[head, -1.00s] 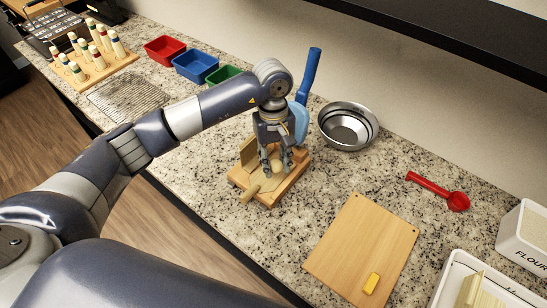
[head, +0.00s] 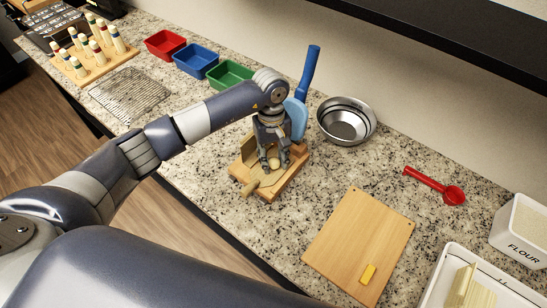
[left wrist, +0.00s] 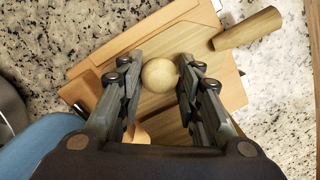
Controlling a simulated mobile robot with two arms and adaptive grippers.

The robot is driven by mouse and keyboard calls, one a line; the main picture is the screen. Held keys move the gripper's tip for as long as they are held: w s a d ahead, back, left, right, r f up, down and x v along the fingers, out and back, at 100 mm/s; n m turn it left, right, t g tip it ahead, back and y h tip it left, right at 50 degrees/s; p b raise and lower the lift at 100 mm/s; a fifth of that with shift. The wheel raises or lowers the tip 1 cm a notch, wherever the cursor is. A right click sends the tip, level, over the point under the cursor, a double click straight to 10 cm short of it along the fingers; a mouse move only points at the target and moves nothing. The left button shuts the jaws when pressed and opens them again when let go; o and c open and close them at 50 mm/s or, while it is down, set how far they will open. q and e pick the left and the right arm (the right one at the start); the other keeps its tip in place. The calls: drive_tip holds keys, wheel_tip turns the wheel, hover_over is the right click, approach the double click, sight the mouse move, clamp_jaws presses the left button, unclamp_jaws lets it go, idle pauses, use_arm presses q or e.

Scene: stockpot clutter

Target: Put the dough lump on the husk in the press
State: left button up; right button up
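The wooden press (head: 290,181) stands on the counter near the middle of the head view, with its handle (head: 250,188) at its near left side. My left gripper (head: 274,160) points down over the press. The pale, round dough lump (left wrist: 160,75) sits between its fingertips, both of which appear to touch its sides. The left gripper (left wrist: 161,72) and the wooden handle (left wrist: 247,30) also show in the left wrist view. I cannot clearly make out the husk, nor whether the lump rests on it. My right gripper is not in view.
A blue-handled tool (head: 309,75) and a steel bowl (head: 346,121) stand behind the press. Colored bins (head: 197,61) and a wire rack (head: 128,95) are left.

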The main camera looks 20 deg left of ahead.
sight(272, 160)
use_arm(q)
drive_tip(key=shift+o, duration=1.3)
drive_tip(key=shift+r, duration=0.1)
drive_tip(key=shift+r+p, duration=0.2)
drive_tip(key=shift+p, duration=0.1)
wheel_tip(272, 160, up, 12)
drive_tip(key=w+b, duration=0.1)
drive_tip(key=b, duration=0.3)
drive_tip(key=shift+a+f+b, duration=0.15)
drive_tip(key=shift+a+b, duration=0.15)
drive_tip(key=shift+a, duration=0.1)
